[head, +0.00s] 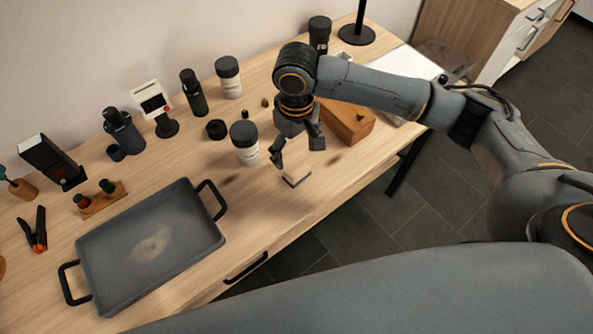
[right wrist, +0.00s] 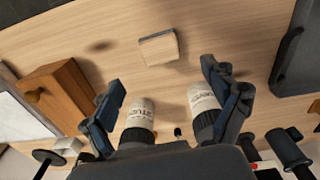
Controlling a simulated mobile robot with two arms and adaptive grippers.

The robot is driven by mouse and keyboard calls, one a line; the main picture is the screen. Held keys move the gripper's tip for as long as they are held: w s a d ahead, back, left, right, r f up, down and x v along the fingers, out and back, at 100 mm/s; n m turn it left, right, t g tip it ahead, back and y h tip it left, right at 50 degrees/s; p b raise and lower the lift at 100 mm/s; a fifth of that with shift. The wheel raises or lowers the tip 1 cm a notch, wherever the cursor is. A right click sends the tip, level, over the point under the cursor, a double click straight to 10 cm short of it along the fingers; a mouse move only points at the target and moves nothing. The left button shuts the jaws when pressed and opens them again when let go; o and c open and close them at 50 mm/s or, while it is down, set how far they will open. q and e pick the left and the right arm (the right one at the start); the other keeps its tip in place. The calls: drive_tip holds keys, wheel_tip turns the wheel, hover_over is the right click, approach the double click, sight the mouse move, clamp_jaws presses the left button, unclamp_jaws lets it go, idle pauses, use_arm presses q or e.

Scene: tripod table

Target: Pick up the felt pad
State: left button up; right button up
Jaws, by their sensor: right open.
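A small square pad (head: 296,177), most likely the felt pad, lies flat on the wooden table near its front edge. Its top is close to the table's colour, with a darker edge. It also shows in the right wrist view (right wrist: 157,48), at top centre, beyond the fingertips and apart from them. My right gripper (head: 297,151) hangs above the pad with its fingers spread and nothing between them. Both fingers show in the right wrist view (right wrist: 168,88). My left gripper is not in view.
A wooden box (head: 346,122) stands right of the gripper. A white-labelled jar (head: 246,155) stands close on its left. A grey tray with handles (head: 205,240) fills the table's front left. Bottles and small items line the back. The table around the pad is clear.

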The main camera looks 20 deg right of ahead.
sight(297, 168)
wheel_tip(297, 168, down, 4)
drive_tip(key=shift+w+r, duration=0.15)
drive_tip(key=shift+r, duration=0.05)
drive_tip(key=shift+s+f+p, duration=0.2)
drive_tip(key=shift+f+p, duration=0.15)
drive_tip(key=shift+f, duration=2.35)
drive_tip(key=c, duration=1.2)
